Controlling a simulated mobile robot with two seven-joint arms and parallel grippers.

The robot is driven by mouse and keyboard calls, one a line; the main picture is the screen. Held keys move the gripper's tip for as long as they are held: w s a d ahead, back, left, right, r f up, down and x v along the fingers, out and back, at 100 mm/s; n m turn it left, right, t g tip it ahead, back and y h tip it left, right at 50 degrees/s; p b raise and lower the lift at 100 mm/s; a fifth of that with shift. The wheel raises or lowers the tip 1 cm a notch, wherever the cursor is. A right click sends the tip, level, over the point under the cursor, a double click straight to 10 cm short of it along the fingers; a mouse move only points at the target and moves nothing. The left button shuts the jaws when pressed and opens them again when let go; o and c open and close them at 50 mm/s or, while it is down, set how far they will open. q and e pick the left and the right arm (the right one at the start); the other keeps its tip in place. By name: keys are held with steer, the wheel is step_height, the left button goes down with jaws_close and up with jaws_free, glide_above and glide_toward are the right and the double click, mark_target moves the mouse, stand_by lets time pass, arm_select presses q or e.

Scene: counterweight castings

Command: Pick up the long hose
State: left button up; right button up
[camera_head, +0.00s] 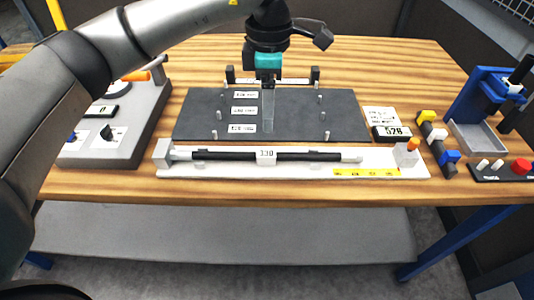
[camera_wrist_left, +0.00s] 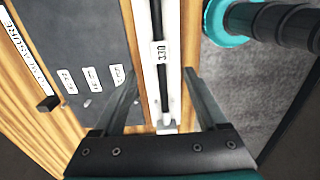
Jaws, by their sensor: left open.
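The long hose (camera_head: 315,156) is black with pale ends and a white tag reading 330. It lies level along a white tray (camera_head: 215,171) at the front of the table. In the left wrist view the hose (camera_wrist_left: 156,20) runs between my finger lines, with its tag below the image top. My left gripper (camera_head: 268,128) hangs pointing down over the dark board, behind the hose in the head view and apart from it. Its two fingers (camera_wrist_left: 164,95) are spread with nothing between them. My right gripper cannot be made out.
The dark board (camera_head: 350,115) behind the tray carries white labels and several short pegs. A grey panel (camera_head: 130,130) with an orange handle stands at left. A block with an orange knob (camera_head: 408,153) sits at the tray's right end. Blue fixtures (camera_head: 478,100) stand farther right.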

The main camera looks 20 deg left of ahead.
arm_select(q)
glide_above(266, 152)
steer(key=f, duration=0.7)
steer(key=shift+d+f, duration=0.2)
steer(key=shift+f, duration=0.15)
steer(key=f, duration=0.5)
steer(key=shift+a+f+b, duration=0.1)
steer(key=shift+a+b, duration=0.1)
steer(key=shift+b, duration=0.2)
jaws_close()
